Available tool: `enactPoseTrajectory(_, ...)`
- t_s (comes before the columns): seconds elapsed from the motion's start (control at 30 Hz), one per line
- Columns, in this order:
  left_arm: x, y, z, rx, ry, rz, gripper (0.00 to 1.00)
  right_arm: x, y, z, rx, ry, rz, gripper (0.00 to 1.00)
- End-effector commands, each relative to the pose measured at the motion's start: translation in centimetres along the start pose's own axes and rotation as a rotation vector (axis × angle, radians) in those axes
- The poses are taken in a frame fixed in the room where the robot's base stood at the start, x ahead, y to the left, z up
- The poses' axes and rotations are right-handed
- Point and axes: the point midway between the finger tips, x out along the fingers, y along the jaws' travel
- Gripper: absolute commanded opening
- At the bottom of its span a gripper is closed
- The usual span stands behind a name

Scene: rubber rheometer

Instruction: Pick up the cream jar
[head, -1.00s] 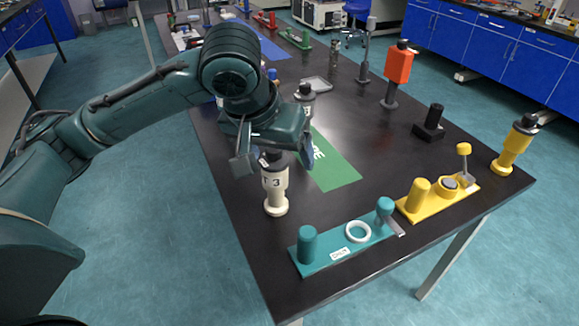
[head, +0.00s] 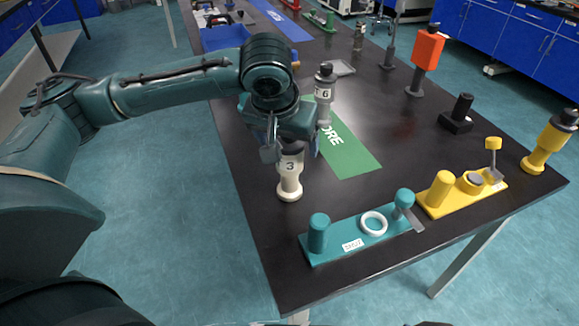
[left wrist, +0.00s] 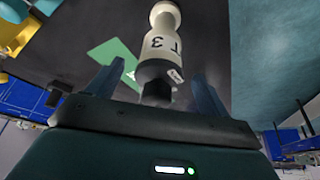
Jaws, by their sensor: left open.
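The cream jar (head: 290,178), marked with a 3, stands upright on the black table near its left edge. It also shows in the left wrist view (left wrist: 160,45), with its dark cap (left wrist: 156,92) toward the gripper. My left gripper (head: 289,150) is over the top of the jar. In the left wrist view its two fingers (left wrist: 155,88) stand apart on either side of the cap, with gaps showing. The gripper hides the cap in the head view. My right gripper is not in view.
A grey jar (head: 324,95) marked 6 stands just behind. A green mat (head: 350,155) lies to the right. A teal fixture (head: 340,240) and a yellow fixture (head: 450,200) lie in front. A yellow jar (head: 548,145) is at the right edge.

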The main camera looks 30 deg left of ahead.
Motion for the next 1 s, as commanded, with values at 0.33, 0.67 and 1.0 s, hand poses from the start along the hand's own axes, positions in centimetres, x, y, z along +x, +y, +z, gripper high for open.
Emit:
enactPoseTrajectory(0.33,2.9,0.0,-0.1,0.000,0.000,0.000,0.79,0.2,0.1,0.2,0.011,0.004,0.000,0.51)
enactPoseTrajectory(0.67,2.9,0.0,-0.1,0.000,0.000,0.001,0.63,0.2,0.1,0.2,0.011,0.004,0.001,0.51)
enactPoseTrajectory(1.0,2.8,0.0,-0.1,0.000,0.000,0.001,0.35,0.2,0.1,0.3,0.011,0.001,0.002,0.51)
